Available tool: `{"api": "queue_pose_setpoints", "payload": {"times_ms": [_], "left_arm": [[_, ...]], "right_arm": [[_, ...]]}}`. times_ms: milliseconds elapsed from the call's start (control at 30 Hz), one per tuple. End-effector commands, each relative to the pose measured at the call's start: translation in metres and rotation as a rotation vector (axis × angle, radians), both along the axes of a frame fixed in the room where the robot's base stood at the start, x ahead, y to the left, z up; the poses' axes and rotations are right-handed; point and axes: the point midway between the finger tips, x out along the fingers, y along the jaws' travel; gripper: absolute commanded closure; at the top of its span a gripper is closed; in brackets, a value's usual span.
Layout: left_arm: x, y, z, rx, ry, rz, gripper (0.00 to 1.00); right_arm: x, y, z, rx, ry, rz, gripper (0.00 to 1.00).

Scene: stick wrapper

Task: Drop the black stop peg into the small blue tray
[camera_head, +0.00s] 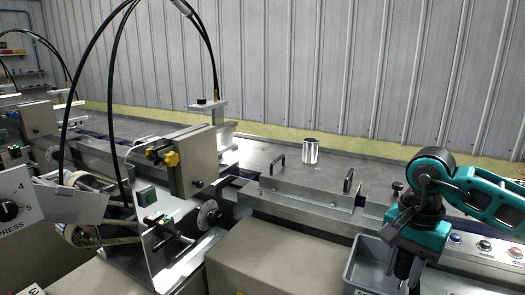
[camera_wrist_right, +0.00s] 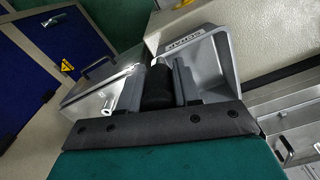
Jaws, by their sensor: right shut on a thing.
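My right gripper (camera_head: 404,268) is at the lower right of the head view, pointing down over a grey scrap bin. It is shut on the black stop peg, a dark cylinder (camera_wrist_right: 157,88) held between the two fingers in the right wrist view. In the head view, the peg cannot be clearly told from the dark fingers. I cannot make out the small blue tray in either view. My left gripper is not in view.
The grey scrap bin (camera_head: 358,268) is below and around the fingertips; its labelled wall also shows in the right wrist view (camera_wrist_right: 209,58). Behind it are a metal rail with black handles (camera_head: 348,180) and a metal canister (camera_head: 311,150). A button panel (camera_head: 485,246) is at right.

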Motion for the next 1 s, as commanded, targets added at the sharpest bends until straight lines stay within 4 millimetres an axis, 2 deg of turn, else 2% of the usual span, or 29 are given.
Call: {"api": "queue_pose_setpoints", "payload": {"times_ms": [200, 433, 600, 1000], "left_arm": [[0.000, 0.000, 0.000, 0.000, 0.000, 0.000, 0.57], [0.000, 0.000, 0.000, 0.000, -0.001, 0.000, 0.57], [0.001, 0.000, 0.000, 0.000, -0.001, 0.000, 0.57], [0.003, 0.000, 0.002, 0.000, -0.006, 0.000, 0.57]], "right_arm": [[-0.020, 0.033, -0.020, -0.001, 0.000, 0.423, 0.98], [-0.036, 0.054, -0.032, 0.000, -0.001, 0.723, 0.98], [-0.040, 0.060, -0.035, -0.001, -0.001, 0.804, 0.98], [-0.040, 0.060, -0.035, -0.001, -0.001, 0.809, 0.98]]}}
